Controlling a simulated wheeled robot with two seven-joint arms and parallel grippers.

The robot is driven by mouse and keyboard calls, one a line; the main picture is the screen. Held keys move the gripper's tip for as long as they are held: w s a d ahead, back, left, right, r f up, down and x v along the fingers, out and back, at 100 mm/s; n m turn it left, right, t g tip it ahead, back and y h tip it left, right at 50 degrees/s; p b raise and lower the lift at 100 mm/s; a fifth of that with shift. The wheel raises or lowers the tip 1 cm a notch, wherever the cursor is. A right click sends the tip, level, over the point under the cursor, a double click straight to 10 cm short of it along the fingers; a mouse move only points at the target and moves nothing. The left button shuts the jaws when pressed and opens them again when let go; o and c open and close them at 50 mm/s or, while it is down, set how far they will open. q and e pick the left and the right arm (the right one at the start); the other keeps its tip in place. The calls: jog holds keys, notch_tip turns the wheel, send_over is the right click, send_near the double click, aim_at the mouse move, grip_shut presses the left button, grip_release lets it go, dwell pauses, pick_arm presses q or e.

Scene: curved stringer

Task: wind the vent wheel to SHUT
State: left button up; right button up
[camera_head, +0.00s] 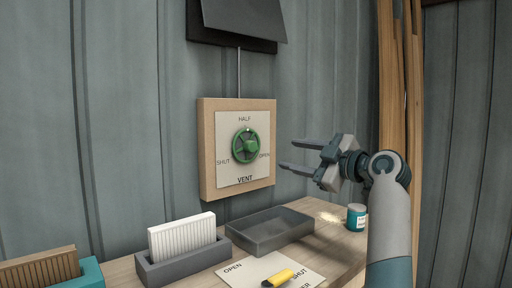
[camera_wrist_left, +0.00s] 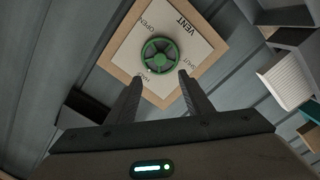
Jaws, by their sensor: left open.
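The green vent wheel (camera_head: 245,146) has spokes and sits on a white plate (camera_head: 228,174) marked HALF at the top, SHUT at the left, OPEN at the right and VENT at the bottom. A small pale mark on its rim is on the HALF side. The wheel also shows in the wrist view (camera_wrist_left: 160,52). My left gripper (camera_head: 285,153) is open and empty, to the right of the wheel and apart from it. In the wrist view its two fingers (camera_wrist_left: 160,77) point toward the wheel's HALF side. My right gripper is not in view.
A wooden backboard (camera_head: 207,150) carries the plate, with a dark flap (camera_head: 240,22) above it. On the bench stand a grey tray (camera_head: 270,232), a grey holder with a white ribbed block (camera_head: 182,237), a yellow object (camera_head: 281,277) on a labelled card and a teal jar (camera_head: 356,217).

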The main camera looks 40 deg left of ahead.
aim_at(254, 148)
pick_arm(q)
jog(key=p+x, duration=0.7)
jog(key=x, duration=0.7)
jog(key=shift+a+r, duration=0.15)
jog(key=shift+w+a+p, duration=0.2)
jog(key=shift+a+p, duration=0.3)
jog(key=shift+a, duration=0.25)
jog(key=c, duration=1.1)
